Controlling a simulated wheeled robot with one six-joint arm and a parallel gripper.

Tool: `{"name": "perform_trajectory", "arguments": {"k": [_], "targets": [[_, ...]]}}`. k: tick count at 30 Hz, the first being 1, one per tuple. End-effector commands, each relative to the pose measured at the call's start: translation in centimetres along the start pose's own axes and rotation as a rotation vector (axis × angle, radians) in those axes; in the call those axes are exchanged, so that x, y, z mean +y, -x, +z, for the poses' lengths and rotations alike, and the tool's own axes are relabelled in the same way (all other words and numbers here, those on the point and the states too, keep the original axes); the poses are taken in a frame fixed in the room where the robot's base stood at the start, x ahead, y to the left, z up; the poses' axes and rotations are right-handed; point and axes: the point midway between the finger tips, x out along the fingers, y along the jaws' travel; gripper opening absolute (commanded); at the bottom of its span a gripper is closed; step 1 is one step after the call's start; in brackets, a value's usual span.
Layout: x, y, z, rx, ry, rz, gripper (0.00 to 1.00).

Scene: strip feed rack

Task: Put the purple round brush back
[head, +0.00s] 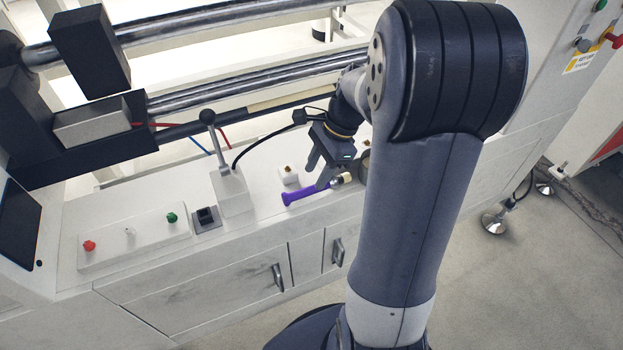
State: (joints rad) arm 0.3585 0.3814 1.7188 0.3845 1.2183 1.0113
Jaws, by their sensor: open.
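The purple round brush (301,194) lies on the white machine top near its front edge, its purple handle toward the left and its pale head (342,180) toward the right. My gripper (321,176) is over the middle of the brush, pointing down, with its jaws open. Whether the fingers touch the brush or straddle it, I cannot tell. A small white block with a dark top (288,177) stands just behind the handle. A round brownish thing (365,166) is partly hidden behind my arm, to the right of the brush head.
A lever with a ball knob (208,117) stands on a white box to the left. Steel rollers (260,75) run behind. Cabinet doors with handles (278,277) are below the front edge.

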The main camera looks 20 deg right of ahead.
Motion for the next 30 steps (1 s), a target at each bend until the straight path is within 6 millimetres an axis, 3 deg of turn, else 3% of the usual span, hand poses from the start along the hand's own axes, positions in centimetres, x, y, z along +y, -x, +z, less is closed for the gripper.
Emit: {"name": "perform_trajectory", "arguments": {"k": [1,6,12,24,30], "targets": [[0.0,1.5,0.1,0.002,-0.001,-0.003,0.40],[0.0,4.8,0.1,0.002,-0.001,-0.003,0.40],[0.0,6.9,0.0,0.000,-0.001,0.000,0.40],[0.0,7.2,0.0,0.000,0.000,0.001,0.40],[0.1,5.7,0.0,-0.002,0.000,0.004,0.40]]}}
